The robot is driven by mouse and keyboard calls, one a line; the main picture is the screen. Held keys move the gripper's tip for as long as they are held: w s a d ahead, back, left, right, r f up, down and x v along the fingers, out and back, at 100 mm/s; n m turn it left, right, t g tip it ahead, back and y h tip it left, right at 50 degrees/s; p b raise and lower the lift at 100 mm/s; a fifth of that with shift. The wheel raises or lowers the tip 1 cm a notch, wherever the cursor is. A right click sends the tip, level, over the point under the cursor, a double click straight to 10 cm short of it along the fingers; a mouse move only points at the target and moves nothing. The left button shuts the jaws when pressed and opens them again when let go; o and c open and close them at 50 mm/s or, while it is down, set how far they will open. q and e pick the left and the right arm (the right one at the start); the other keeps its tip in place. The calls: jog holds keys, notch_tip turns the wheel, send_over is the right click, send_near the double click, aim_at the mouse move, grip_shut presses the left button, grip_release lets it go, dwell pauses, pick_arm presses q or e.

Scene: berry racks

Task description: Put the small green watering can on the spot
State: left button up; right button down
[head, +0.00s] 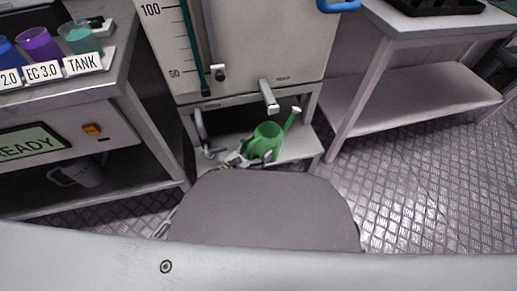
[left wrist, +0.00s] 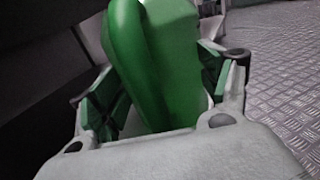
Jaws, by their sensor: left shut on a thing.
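The small green watering can (head: 266,141) is below the tank's tap in the head view, upright over a low shelf (head: 297,149), its spout pointing up to the right. My left gripper (head: 256,157) is at the can's near side, shut on it. In the left wrist view the can's green handle and body (left wrist: 160,60) fill the middle, between the two finger pads of my left gripper (left wrist: 155,100). I cannot tell whether the can touches the shelf. The spot does not show clearly. My right gripper is not in view.
The grey tank (head: 250,50) has a metal tap (head: 269,96) just above the can. A bench (head: 90,110) with coloured cups stands at left, with a grey can (head: 78,173) on its lower shelf. A table (head: 430,95) stands at right. Metal floor (head: 420,190) is clear.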

aim_at(258, 138)
pick_arm(q)
jog(key=o, duration=1.1)
jog(key=shift+r, duration=0.1)
jog(key=shift+r, duration=4.9)
jog(key=shift+f, duration=0.1)
